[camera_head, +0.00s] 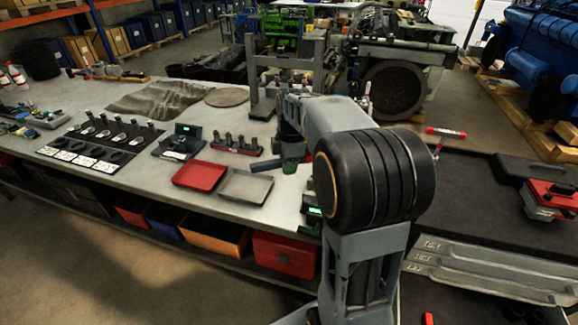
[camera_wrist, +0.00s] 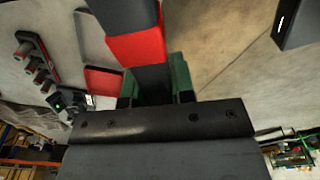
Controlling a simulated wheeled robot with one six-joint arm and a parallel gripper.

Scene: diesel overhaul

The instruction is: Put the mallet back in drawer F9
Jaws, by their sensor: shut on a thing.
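My gripper (camera_wrist: 156,86) is shut on a bar with dark and red sections, which I take to be the mallet (camera_wrist: 137,47). Its green finger pads press on both sides of a dark section, and the far end runs out of the top of the wrist view. In the head view my gripper (camera_head: 290,166) is over the bench's right part, partly hidden by my arm, and a dark end of the mallet (camera_head: 265,167) points left. The mallet's head cannot be made out. Grey drawer fronts (camera_head: 490,267) show at lower right; I cannot read F9 on them.
The bench (camera_head: 130,165) carries a red tray (camera_head: 200,175), a grey tray (camera_head: 246,187) and a rack of dark parts (camera_head: 236,146). A red-handled T-shaped tool (camera_head: 445,133) and a red-and-black case (camera_head: 550,199) are on the right. Engines stand behind.

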